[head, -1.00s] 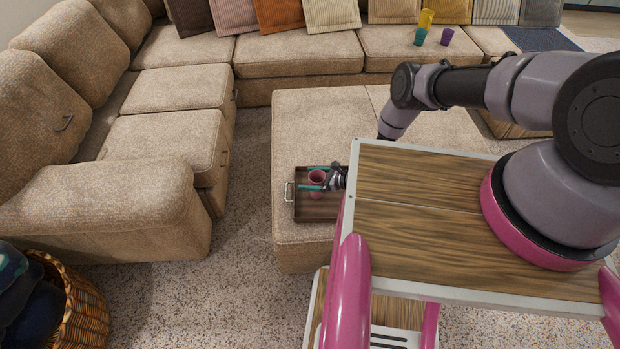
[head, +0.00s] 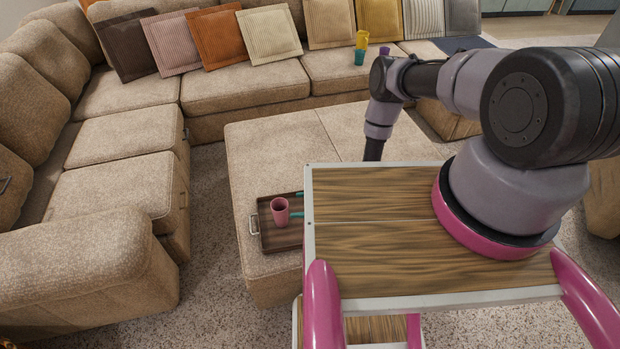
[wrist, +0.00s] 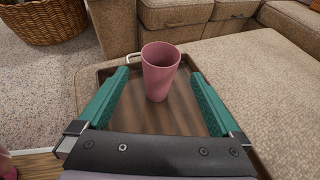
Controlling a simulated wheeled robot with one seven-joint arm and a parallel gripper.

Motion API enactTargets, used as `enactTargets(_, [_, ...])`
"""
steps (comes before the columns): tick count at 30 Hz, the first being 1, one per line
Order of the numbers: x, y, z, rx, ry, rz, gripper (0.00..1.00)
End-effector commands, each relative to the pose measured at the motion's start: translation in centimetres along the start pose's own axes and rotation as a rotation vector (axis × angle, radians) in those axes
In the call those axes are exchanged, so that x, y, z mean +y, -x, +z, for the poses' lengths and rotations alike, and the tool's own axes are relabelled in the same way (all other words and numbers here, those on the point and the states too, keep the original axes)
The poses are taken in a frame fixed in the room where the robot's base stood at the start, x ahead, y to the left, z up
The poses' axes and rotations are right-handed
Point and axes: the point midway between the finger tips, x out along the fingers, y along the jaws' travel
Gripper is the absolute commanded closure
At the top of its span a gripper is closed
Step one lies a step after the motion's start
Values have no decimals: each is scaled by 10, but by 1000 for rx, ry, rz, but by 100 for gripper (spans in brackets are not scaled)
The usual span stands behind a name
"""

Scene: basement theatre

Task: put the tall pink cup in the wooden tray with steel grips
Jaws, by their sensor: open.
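The tall pink cup (head: 280,211) stands upright inside the wooden tray (head: 262,236) on the ottoman. In the wrist view the pink cup (wrist: 159,72) stands on the tray floor (wrist: 140,118), near its far side. One steel grip (head: 254,225) shows at the tray's left end. My gripper (wrist: 160,92) is open and empty, with its green fingers apart on either side and the cup just beyond and between their tips. In the head view only the green fingertips (head: 297,214) show; my body hides the rest and the tray's right end.
The beige ottoman (head: 265,150) is clear behind the tray. Yellow and teal cups (head: 360,50) stand on the back sofa, with a purple cup partly behind my arm. A wicker basket (wrist: 45,20) stands on the floor.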

Motion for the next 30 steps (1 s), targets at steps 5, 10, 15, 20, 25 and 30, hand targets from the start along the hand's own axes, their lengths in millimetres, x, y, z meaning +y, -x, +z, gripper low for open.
enactTargets(5, [0,1,0,0,1,0,0])
enactTargets(10, [-12,2,14,-9,22,9,0])
enactTargets(15, [-54,11,75,-37,112,61,0])
enactTargets(20, [-94,31,151,-54,231,131,0])
enactTargets(25, [-124,61,229,-52,360,200,0])
enactTargets(30, [-142,98,302,-29,492,261,0])
